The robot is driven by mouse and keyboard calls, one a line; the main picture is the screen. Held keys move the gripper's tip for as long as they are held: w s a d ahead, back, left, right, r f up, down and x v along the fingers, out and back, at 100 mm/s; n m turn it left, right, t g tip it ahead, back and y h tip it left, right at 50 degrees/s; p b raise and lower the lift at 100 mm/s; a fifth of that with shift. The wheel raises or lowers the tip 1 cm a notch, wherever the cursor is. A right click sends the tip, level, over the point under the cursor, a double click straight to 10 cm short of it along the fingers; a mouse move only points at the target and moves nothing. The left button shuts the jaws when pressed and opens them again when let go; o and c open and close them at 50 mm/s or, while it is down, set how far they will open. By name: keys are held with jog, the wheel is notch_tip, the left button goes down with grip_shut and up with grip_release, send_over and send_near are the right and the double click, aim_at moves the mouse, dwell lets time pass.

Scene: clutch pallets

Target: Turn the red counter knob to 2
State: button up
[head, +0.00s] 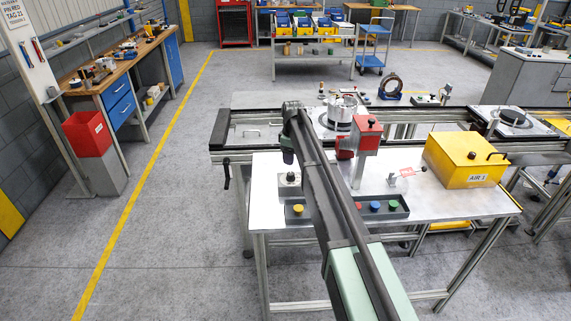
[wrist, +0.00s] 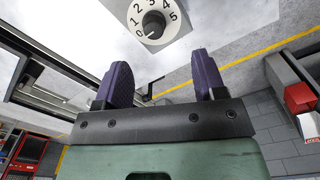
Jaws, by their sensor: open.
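In the wrist view a dark round knob (wrist: 153,24) sits on a white dial (wrist: 168,36) numbered 0 to 5. Its white pointer mark is near the 0. The knob looks dark, and I see no red on it. My gripper (wrist: 163,78) is open, with two purple fingers apart and nothing between them. The knob is beyond the fingertips and not touched. In the head view my gripper (head: 288,157) hangs above a small grey box with a dark knob (head: 290,177) at the bench's left. A red box (head: 368,126) stands on a post right of my arm.
A rail frame (head: 222,130) runs behind.

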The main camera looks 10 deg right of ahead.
aim_at(291, 173)
jog(key=shift+n, duration=0.4)
jog(key=f+b, duration=0.3)
jog(key=w+f+b, duration=0.1)
jog(key=f+b, duration=0.6)
jog(key=b, duration=0.1)
jog(key=shift+w+f, duration=0.2)
jog(key=shift+f, duration=0.2)
jog(key=shift+r, duration=0.15)
jog(key=c, duration=0.9)
